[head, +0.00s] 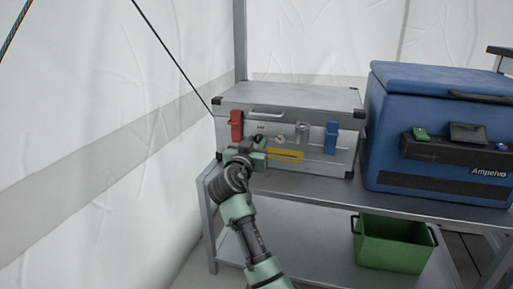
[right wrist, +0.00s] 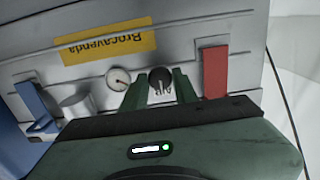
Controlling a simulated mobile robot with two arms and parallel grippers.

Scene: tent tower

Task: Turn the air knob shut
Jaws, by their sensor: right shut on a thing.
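The air knob (right wrist: 160,76) is a small dark round knob with a pale mark, on the front of the silver case (head: 315,161). My right gripper (head: 258,147) is up against the case front, just right of the red latch (head: 236,126). In the right wrist view its two green fingers (right wrist: 160,83) stand on either side of the knob and are shut on it. In the head view the gripper largely hides the knob. My left gripper is not in view.
A round gauge (right wrist: 118,79), a silver cylinder (right wrist: 76,105) and a blue latch (head: 331,137) are on the case front near the knob. A blue cooler (head: 425,95) stands right of the case on the metal table. A green bin (head: 392,248) sits on the lower shelf.

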